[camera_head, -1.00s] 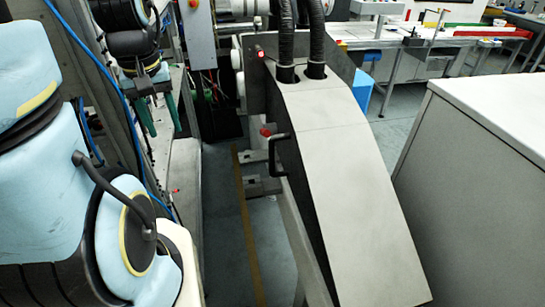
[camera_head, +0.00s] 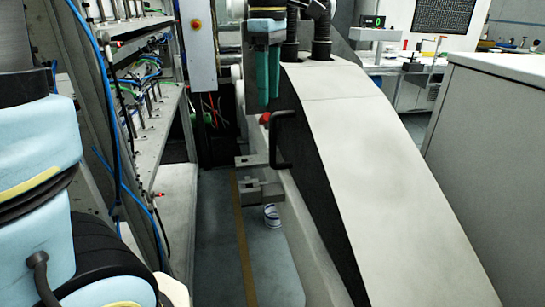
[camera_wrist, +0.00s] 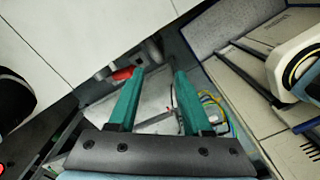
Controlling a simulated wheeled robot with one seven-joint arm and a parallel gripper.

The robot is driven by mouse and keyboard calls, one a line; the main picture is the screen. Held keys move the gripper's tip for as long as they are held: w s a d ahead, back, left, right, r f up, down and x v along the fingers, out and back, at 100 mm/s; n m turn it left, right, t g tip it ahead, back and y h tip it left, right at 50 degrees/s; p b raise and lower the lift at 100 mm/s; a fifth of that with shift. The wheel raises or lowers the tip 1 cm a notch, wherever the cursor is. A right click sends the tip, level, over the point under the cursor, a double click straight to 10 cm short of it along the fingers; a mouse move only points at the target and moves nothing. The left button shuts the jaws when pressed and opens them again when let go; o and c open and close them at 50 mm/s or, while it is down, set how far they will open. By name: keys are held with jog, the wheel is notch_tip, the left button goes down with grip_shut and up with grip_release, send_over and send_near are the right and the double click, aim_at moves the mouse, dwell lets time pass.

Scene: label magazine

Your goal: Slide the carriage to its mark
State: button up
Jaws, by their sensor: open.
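In the head view a black handle (camera_head: 283,140) with a red knob (camera_head: 265,118) sits on the side of a machine with a sloping light-grey cover (camera_head: 370,160). Grey metal blocks (camera_head: 262,192) stick out below the handle. I cannot tell for sure which part is the carriage, and I see no clear mark. My gripper (camera_head: 268,102) has green fingers pointing down, just above the handle in the picture. In the wrist view my gripper (camera_wrist: 160,72) is open with nothing between its fingers. A red part (camera_wrist: 122,73) shows just left of the left fingertip.
A rack with cables and metal fittings (camera_head: 150,110) stands left of a narrow floor lane with a yellow-brown line (camera_head: 245,240). A small white round object (camera_head: 272,215) is on the floor. A large grey cabinet (camera_head: 490,160) stands at right. Black hoses (camera_head: 322,35) rise from the cover.

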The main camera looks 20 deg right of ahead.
jog(key=shift+s+d+f, duration=0.1)
jog(key=shift+s+d, duration=0.1)
jog(key=shift+d, duration=0.05)
jog(key=shift+f, duration=0.15)
send_over(272, 162)
jog(key=f, duration=1)
jog(key=shift+w+d+f, duration=0.15)
jog(key=shift+w+d, duration=0.05)
jog(key=shift+w, duration=0.1)
jog(key=c, duration=0.7)
grip_shut()
jog(key=shift+a, duration=0.1)
